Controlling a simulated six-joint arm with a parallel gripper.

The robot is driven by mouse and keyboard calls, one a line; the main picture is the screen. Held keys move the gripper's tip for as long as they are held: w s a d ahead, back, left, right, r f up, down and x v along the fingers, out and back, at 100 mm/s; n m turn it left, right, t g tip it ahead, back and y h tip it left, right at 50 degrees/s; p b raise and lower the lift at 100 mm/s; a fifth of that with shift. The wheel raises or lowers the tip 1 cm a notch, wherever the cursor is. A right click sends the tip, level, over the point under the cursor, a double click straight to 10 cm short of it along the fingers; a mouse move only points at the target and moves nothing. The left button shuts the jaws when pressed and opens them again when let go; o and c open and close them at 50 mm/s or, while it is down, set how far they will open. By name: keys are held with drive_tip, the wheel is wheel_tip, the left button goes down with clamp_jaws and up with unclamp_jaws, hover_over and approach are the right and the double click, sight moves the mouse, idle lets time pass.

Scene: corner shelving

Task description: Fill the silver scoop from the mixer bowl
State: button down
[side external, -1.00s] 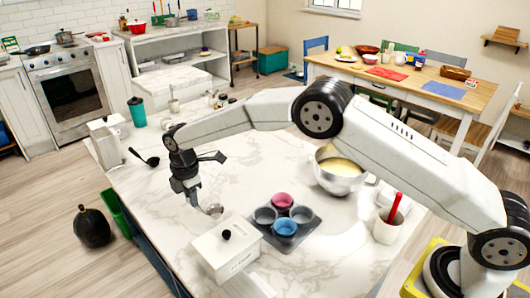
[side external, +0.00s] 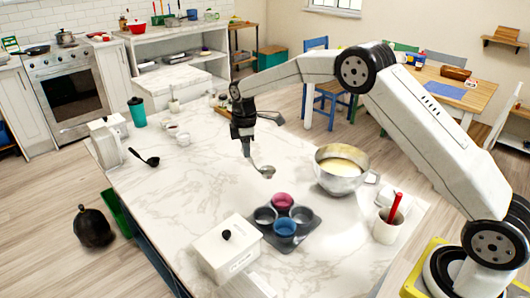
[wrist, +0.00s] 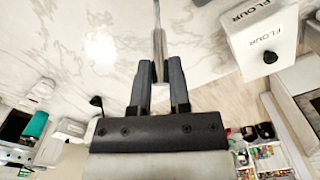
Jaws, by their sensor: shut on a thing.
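My gripper (side external: 246,150) is shut on the handle of the silver scoop (side external: 266,171) and holds it above the marble counter, left of the mixer bowl. In the wrist view the gripper (wrist: 159,78) has the scoop's handle (wrist: 158,45) between its fingers; the scoop's bowl is not in that view. The metal mixer bowl (side external: 341,183) holds a pale yellow batter (side external: 340,168) and stands on the counter. The scoop is apart from the bowl, and I cannot tell whether anything is in it.
A muffin tin (side external: 298,238) with red, blue and grey cups sits in front of the mixer bowl. A white flour canister (side external: 227,252) stands at the near edge, and a white crock (side external: 387,228) with a red-handled tool at right. A black ladle (side external: 145,159) lies at left. The counter's middle is clear.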

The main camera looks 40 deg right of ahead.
sight(331, 148)
drive_tip(key=s+d+r+m, duration=0.2)
drive_tip(key=s+d+m, duration=0.1)
drive_tip(key=d, duration=0.6)
drive_tip(key=s+d+r+m, duration=0.3)
drive_tip(key=s+d, duration=0.2)
drive_tip(key=d, duration=0.3)
drive_tip(key=s+d+r+m, duration=0.2)
drive_tip(key=s+d+m, duration=0.1)
drive_tip(key=d, duration=0.6)
drive_tip(key=shift+s+d+r, duration=0.25)
drive_tip(key=shift+s+d, duration=0.05)
drive_tip(key=shift+s, duration=0.1)
drive_tip(key=shift+f, duration=7.15)
